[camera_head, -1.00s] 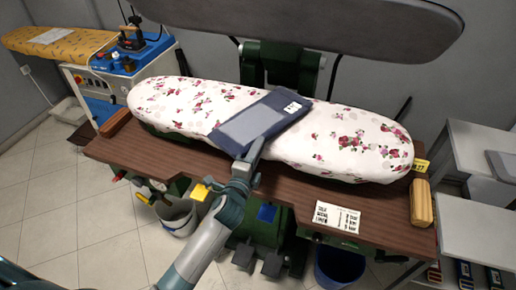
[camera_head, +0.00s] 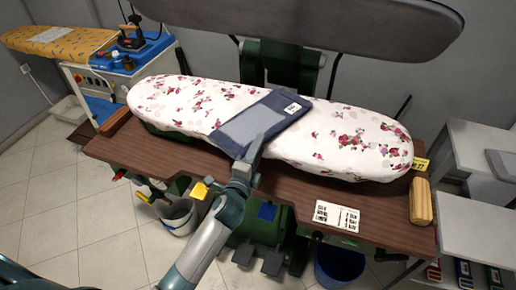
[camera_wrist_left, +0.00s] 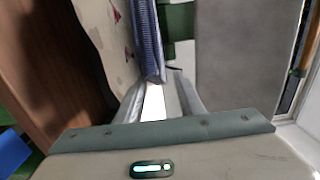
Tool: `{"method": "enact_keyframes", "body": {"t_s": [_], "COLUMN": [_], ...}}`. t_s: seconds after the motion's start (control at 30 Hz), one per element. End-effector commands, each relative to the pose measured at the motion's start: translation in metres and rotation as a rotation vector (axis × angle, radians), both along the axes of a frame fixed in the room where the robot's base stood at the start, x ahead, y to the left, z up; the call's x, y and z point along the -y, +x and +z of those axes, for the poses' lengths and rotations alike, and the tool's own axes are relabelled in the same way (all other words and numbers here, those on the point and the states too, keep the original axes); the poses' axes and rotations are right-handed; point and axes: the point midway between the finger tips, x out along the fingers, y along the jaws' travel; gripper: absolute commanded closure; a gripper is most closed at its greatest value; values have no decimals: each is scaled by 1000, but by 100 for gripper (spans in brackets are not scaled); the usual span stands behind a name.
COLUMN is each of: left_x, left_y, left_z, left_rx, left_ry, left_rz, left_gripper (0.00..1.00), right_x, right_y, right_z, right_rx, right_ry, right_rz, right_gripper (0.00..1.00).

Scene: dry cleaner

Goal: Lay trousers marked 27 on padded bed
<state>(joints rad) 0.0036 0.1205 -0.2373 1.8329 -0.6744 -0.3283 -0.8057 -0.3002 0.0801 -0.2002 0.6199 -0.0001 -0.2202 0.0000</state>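The folded dark blue trousers (camera_head: 288,118) lie across the middle of the flowered padded bed (camera_head: 190,105), with a grey-blue panel and a white tag (camera_head: 292,108). The tag's number is too small to read surely. My left gripper (camera_head: 251,150) is at the trousers' near edge, at the front of the bed. In the left wrist view its two fingers (camera_wrist_left: 160,88) stand apart with a bright gap between them. The trousers' edge (camera_wrist_left: 149,45) shows at the gap, near the fingertips. My right gripper is not in view.
A yellow tag reading 27 (camera_head: 420,165) stands at the bed's right end. A printed card (camera_head: 337,215) and a wooden-looking block (camera_head: 420,201) lie on the brown table (camera_head: 290,195). The raised grey press head (camera_head: 310,25) hangs behind the bed. An iron (camera_head: 131,38) stands at left.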

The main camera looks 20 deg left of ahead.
Motion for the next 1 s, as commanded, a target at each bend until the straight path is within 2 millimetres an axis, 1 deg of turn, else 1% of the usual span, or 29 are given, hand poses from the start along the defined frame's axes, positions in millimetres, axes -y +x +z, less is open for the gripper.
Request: {"method": "enact_keyframes", "body": {"t_s": [0.17,0.27,0.5,0.7,0.83,1.0], "left_x": [-1,-1,-3,-4,-4,-4], "left_y": [-14,-28,-71,-102,-114,-120], "left_z": [-2,-2,-3,-2,-1,0], "left_rx": [0,0,-1,-1,1,0], "left_ry": [1,0,1,1,1,1], "left_rz": [0,0,-1,0,0,0], "left_gripper": [65,65,65,65,65,65], "right_x": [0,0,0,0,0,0], "right_y": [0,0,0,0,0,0], "right_z": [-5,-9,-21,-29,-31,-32], "right_rx": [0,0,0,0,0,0], "right_ry": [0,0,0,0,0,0], "right_rz": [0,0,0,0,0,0], "right_gripper": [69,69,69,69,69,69]}}
